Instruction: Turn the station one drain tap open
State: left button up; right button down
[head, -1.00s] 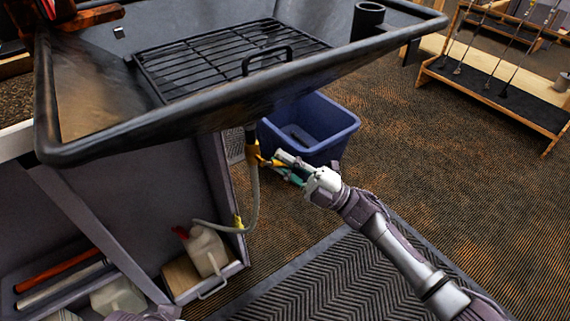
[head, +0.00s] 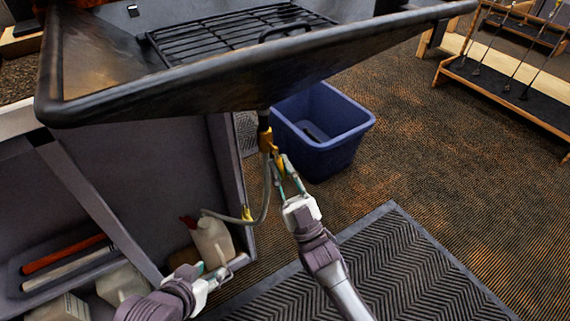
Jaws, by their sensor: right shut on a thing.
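The drain tap (head: 266,141), a yellow-brass fitting, hangs under the black sink tray (head: 250,92) where the grey hose (head: 267,195) begins. My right gripper (head: 283,172) is just below and to the right of it, its teal fingers shut on the tap's yellow lever (head: 281,161). The fingers partly hide the lever. The hose curves down and left to the white jug (head: 211,240) with a red cap, on the cabinet's low shelf. My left gripper (head: 211,272) is low in front of the jug, by its handle; its fingers look apart.
A blue bin (head: 340,150) stands on the carpet behind my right gripper. A dark ribbed mat (head: 400,265) lies at the front right. The grey cabinet (head: 150,170) is at left, with more jugs (head: 120,283) low down. A club rack (head: 505,85) stands at far right.

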jog(key=shift+s+a+f+m+t+h, duration=0.1)
jog(key=shift+m+t+h, duration=0.15)
jog(key=shift+m+h, duration=0.25)
jog(key=shift+a+m+t+h, duration=0.1)
jog(key=shift+m+t+h, duration=0.2)
jog(key=shift+m, duration=0.3)
jog(key=c, duration=1.2)
grip_release()
jog(key=shift+o, duration=0.2)
jog(key=v, duration=1.2)
